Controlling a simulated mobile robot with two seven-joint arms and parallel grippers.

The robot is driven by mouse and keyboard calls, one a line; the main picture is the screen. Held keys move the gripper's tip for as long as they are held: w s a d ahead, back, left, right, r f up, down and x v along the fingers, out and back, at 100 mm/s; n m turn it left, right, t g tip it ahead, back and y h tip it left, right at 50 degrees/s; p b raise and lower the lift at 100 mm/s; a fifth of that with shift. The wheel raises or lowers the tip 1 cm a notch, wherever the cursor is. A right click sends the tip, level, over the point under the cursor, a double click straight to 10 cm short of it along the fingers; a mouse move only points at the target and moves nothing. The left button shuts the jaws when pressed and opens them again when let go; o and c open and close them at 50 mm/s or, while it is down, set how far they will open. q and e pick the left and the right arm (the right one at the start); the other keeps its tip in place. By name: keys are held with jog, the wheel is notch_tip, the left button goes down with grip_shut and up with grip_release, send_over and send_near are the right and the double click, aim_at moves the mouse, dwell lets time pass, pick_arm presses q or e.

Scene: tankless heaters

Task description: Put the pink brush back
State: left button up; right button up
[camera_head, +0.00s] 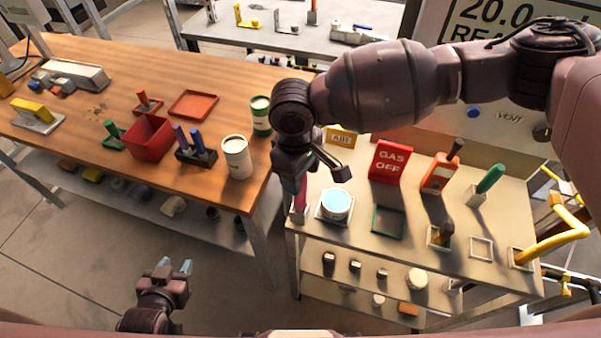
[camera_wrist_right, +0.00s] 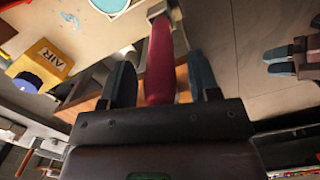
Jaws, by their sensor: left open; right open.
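The pink brush (camera_head: 300,198) is at the left end of the cart top, partly hidden under my right gripper. In the right wrist view the brush (camera_wrist_right: 160,62) lies between the two open fingers, with a gap showing on each side. My right gripper (camera_head: 298,188) is open around it and points down. My left gripper (camera_head: 175,268) is open and empty, low over the floor at the left. The brush's lower end and what it rests on are not clear.
The wooden table (camera_head: 75,130) stands at left.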

jog(key=r, duration=1.1)
jog(key=shift+w+a+r+b, duration=0.25)
jog(key=shift+a+r+b, duration=0.05)
jog(key=shift+a, duration=0.1)
